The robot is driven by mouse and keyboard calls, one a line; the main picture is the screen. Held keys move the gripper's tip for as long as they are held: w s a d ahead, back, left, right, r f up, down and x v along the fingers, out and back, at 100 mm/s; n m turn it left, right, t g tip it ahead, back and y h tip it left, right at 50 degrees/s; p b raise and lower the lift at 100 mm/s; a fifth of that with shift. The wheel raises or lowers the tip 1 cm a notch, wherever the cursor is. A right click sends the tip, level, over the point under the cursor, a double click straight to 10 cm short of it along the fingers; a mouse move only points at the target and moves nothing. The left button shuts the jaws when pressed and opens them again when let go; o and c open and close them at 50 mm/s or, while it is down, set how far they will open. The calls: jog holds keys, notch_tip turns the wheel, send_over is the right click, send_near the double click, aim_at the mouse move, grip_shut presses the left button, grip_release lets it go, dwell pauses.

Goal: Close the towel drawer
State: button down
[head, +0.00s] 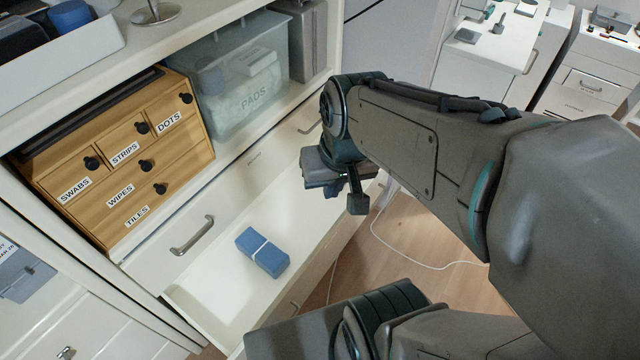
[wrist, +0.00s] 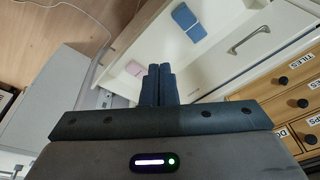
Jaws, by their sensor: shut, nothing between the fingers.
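The towel drawer (head: 215,297) is a white drawer low in the cabinet, and it stands open. A folded blue towel with a white band (head: 262,252) lies in it. The drawer also shows in the wrist view (wrist: 152,48), with the blue towel (wrist: 188,22) and a small pinkish folded item (wrist: 134,68). My gripper (head: 357,207) is over the right end of the drawer in the head view. Its two dark fingers (wrist: 157,68) are together and empty. I cannot tell whether they touch the drawer. My arm hides part of the drawer's right end.
Above is a shut drawer front with a metal handle (head: 192,236). A wooden box of small labelled drawers (head: 110,165) and a clear PADS bin (head: 240,105) stand on the shelf. A white cable (head: 425,263) lies on the open wooden floor to the right.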

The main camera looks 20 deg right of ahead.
jog(key=w+d+f+m+y+b, duration=0.3)
jog(key=f+m+b, duration=0.3)
jog(key=f, duration=0.4)
jog(key=w+d+f+m+y+b, duration=0.3)
jog(key=w+f+m+b, duration=0.1)
jog(key=f+m, duration=0.5)
jog(key=w+d+f+m+t+h+b, duration=0.15)
jog(key=d+f+m+b, duration=0.25)
jog(key=d+f+m, duration=0.45)
jog(key=d+f+m+t+b, duration=0.35)
jog(key=d+f, duration=0.25)
jog(key=f, duration=0.5)
jog(key=b, duration=0.3)
send_near(343, 221)
jog(key=shift+m, duration=0.4)
jog(key=x, duration=0.5)
jog(key=shift+s+d+f, duration=0.15)
jog(key=shift+s+f, duration=0.05)
jog(key=shift+f, duration=0.2)
jog(key=shift+w+a, duration=0.3)
jog(key=shift+w, duration=0.15)
